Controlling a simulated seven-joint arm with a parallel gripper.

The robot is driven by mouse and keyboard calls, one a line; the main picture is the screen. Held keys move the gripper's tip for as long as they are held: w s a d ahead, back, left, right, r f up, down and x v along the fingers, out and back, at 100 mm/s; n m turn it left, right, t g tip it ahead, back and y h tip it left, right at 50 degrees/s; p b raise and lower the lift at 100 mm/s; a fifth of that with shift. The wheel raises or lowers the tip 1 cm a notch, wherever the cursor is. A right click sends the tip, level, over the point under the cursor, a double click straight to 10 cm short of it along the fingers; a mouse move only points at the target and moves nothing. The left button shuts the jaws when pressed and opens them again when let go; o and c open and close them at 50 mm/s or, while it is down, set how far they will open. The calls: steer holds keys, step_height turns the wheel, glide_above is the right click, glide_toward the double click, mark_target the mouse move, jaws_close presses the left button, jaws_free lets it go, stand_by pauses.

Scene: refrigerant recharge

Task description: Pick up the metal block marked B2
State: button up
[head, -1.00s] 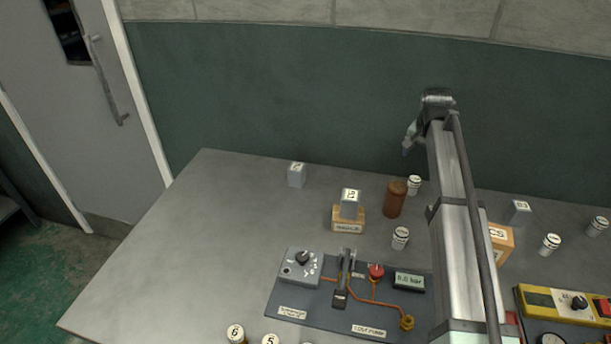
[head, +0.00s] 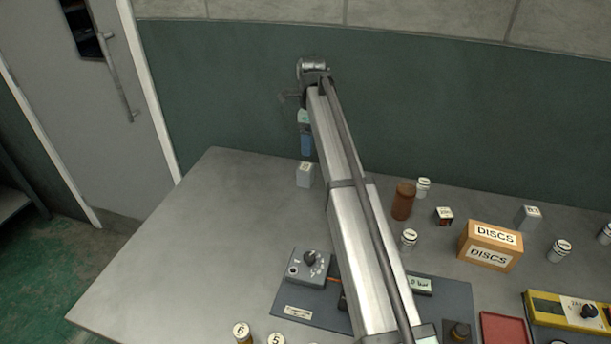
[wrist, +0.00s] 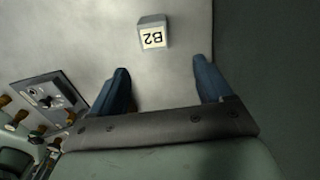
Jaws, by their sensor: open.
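The metal block marked B2 (wrist: 153,33) stands on the table in the wrist view, with its label upside down there. In the head view the grey block (head: 305,176) stands near the table's back left edge. My gripper (wrist: 160,82) is open and empty, its two blue fingers apart, with the block beyond the fingertips and roughly between their lines. In the head view my gripper (head: 306,150) hangs above and just behind the block, partly hidden by my arm.
A brown bottle (head: 403,201), white-capped jars (head: 408,240) and a DISCS box (head: 490,246) stand to the right. Another grey block (head: 529,216) is at the far right. A panel with a dial (head: 310,266) lies in front. The table left of the block is clear.

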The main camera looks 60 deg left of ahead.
mark_target(306, 166)
steer(key=shift+s+a, duration=0.25)
steer(key=shift+s, duration=0.35)
step_height(306, 166, down, 8)
steer(key=shift+f, duration=0.2)
steer(key=shift+s+f, duration=0.15)
steer(key=shift+f, duration=2.5)
steer(key=shift+c, duration=0.4)
jaws_close()
steer(key=shift+r, duration=0.1)
